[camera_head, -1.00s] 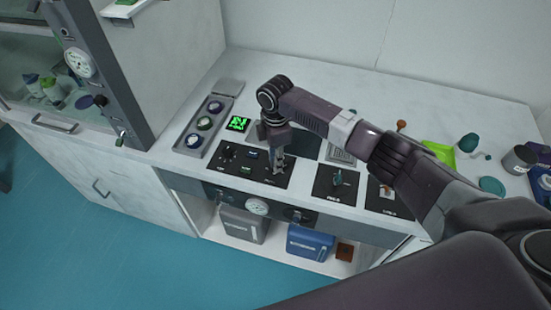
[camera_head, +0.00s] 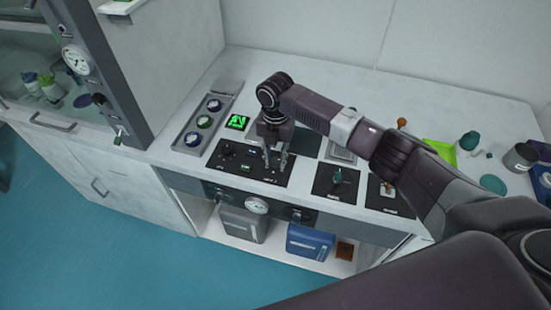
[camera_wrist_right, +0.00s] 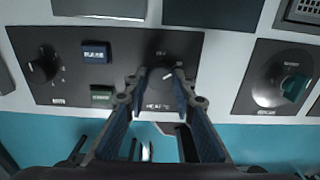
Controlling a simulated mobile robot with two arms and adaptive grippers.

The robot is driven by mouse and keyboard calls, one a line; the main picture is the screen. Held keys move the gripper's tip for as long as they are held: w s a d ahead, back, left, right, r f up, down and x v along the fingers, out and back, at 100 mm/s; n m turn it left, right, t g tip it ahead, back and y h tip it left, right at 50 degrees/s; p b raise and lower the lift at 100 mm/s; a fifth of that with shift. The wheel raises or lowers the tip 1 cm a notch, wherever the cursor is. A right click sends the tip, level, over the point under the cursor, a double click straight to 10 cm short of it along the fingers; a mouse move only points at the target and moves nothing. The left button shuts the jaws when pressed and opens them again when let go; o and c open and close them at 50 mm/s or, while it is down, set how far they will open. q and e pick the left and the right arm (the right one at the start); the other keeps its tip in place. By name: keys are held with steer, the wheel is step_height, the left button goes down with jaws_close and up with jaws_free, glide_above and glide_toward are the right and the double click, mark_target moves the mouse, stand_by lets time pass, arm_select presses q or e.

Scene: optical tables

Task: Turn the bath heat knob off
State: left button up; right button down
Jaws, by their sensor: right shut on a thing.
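The bath heat knob (camera_wrist_right: 160,73) is a dark round knob with a light pointer mark, at the right end of a black control panel (camera_wrist_right: 70,75). The lettering below it is only partly legible in the right wrist view. My right gripper (camera_wrist_right: 159,76) points down with one fingertip on each side of the knob, shut on it. In the head view my right gripper (camera_head: 274,165) stands over the right part of the same black panel (camera_head: 225,165), and its fingers hide most of the knob. My left gripper is out of view.
Another dark knob (camera_wrist_right: 42,67), a blue display (camera_wrist_right: 96,52) and a green display (camera_wrist_right: 102,92) share the panel. A separate panel with a teal knob (camera_wrist_right: 294,88) lies to the right. A grey tray with round items (camera_head: 204,122) is at the left. A green sheet (camera_head: 441,152) lies beyond my arm.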

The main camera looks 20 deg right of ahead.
mark_target(276, 161)
steer(key=n+b, duration=0.1)
steer(key=n, duration=0.4)
steer(key=shift+w+r+n, duration=0.1)
steer(key=shift+n, duration=0.2)
steer(key=n+b, duration=0.1)
steer(key=n, duration=0.4)
steer(key=shift+d, duration=0.1)
steer(key=shift+r+n, duration=0.1)
steer(key=shift+n, duration=0.3)
steer(key=c, duration=1.6)
jaws_free()
steer(key=shift+r, duration=0.1)
step_height(276, 161, up, 12)
steer(key=shift+f, duration=0.2)
